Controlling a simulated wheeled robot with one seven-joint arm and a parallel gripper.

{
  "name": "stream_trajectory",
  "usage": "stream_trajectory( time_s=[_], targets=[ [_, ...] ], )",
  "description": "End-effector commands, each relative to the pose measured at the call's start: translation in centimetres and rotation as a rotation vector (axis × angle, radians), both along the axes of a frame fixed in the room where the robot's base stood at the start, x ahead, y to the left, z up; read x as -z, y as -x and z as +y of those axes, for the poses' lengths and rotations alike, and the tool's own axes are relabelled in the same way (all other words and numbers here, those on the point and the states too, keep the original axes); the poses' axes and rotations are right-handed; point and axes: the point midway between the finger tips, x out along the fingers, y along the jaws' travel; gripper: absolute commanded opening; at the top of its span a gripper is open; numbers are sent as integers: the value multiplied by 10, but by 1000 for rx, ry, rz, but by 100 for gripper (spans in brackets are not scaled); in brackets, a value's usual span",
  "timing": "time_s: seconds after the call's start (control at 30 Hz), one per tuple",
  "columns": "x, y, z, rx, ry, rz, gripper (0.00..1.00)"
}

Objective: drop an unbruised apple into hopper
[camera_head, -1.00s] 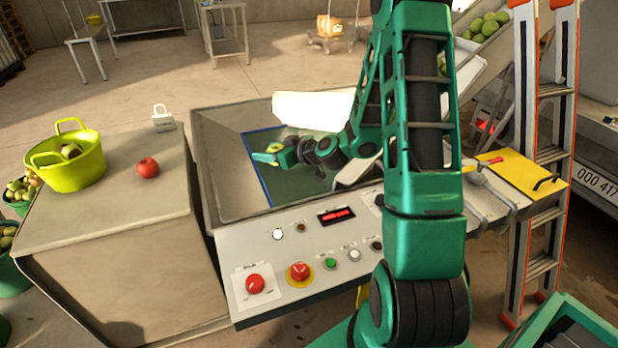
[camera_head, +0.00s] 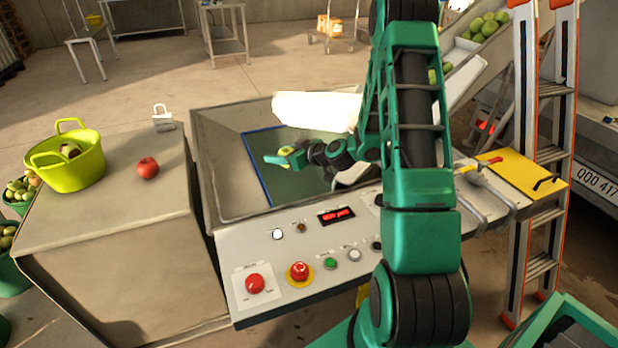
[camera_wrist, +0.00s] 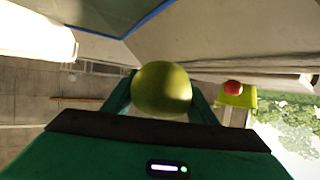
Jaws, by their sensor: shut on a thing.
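A green-yellow apple (camera_wrist: 162,88) fills the space between the fingers of my gripper (camera_head: 283,158) in the wrist view. My gripper is shut on it. The side of the apple that shows looks smooth; its other side is hidden. In the head view the apple (camera_head: 287,152) shows small between the fingertips. My gripper holds it over the hopper (camera_head: 222,124), a wide grey sloping basin with a blue-edged dark green opening (camera_head: 262,168). A red apple (camera_head: 147,168) sits on the grey table at the left.
A lime-green basket (camera_head: 75,170) with fruit in it stands on the table (camera_head: 110,220), near a padlock (camera_head: 163,120). A control panel (camera_head: 310,250) with buttons runs along the hopper's front. A ladder (camera_head: 540,170) stands at the right.

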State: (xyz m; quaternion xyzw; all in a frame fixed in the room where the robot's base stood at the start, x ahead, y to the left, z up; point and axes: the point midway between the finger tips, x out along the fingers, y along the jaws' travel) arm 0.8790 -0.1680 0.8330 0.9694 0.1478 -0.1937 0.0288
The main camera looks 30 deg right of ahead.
Motion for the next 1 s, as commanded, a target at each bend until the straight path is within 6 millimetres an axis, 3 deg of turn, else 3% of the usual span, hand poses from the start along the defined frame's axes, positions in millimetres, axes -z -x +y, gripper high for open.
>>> stream_trajectory(
  time_s=[0.27,0.3,0.37,0.73,1.0],
  targets=[
    [1,0,0,0,1,-1,26],
    [1,0,1,-1,0,-1,61],
    [1,0,1,-1,0,-1,74],
    [-1,4,-1,0,1,0,74],
    [-17,40,-13,3,-1,1,74]
  ],
)
